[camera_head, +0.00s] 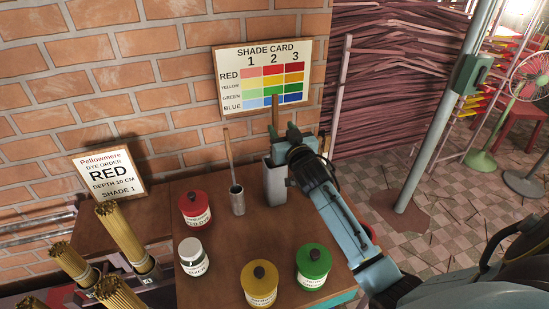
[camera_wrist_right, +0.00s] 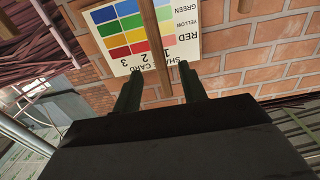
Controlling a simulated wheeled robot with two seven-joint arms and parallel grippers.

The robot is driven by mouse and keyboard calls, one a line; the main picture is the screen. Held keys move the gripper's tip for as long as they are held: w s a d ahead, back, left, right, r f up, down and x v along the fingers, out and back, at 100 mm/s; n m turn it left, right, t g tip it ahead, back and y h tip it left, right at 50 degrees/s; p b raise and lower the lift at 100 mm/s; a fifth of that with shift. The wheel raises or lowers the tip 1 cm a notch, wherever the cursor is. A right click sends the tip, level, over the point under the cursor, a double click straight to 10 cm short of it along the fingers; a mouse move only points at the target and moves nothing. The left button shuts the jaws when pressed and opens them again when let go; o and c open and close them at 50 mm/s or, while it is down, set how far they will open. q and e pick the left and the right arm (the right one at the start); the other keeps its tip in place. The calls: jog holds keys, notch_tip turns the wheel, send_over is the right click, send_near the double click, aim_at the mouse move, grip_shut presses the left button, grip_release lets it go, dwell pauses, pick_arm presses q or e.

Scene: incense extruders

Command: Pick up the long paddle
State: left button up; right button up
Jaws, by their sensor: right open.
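The long paddle (camera_head: 275,112) is a brown wooden stick standing upright in a tall grey container (camera_head: 276,185) on the table. Its shaft also shows in the right wrist view (camera_wrist_right: 156,35), running down between my two fingertips. My right gripper (camera_head: 285,137) is open around or just short of the shaft, above the container's rim; contact cannot be told. Its two dark fingers also show in the wrist view (camera_wrist_right: 158,82), one on each side of the shaft. The paddle's lower end is hidden in the container. My left gripper is not in view.
A shorter stick (camera_head: 228,148) stands in a small metal cup (camera_head: 237,201) to the left. Red (camera_head: 194,208), white (camera_head: 193,257), yellow (camera_head: 260,284) and green (camera_head: 313,266) jars stand nearby. The shade card (camera_head: 228,75) and brick wall are behind. Incense bundles (camera_head: 125,234) stand at left.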

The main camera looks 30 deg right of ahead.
aim_at(276, 120)
jog(key=shift+x, duration=3.3)
jog(key=shift+c, duration=0.4)
grip_shut()
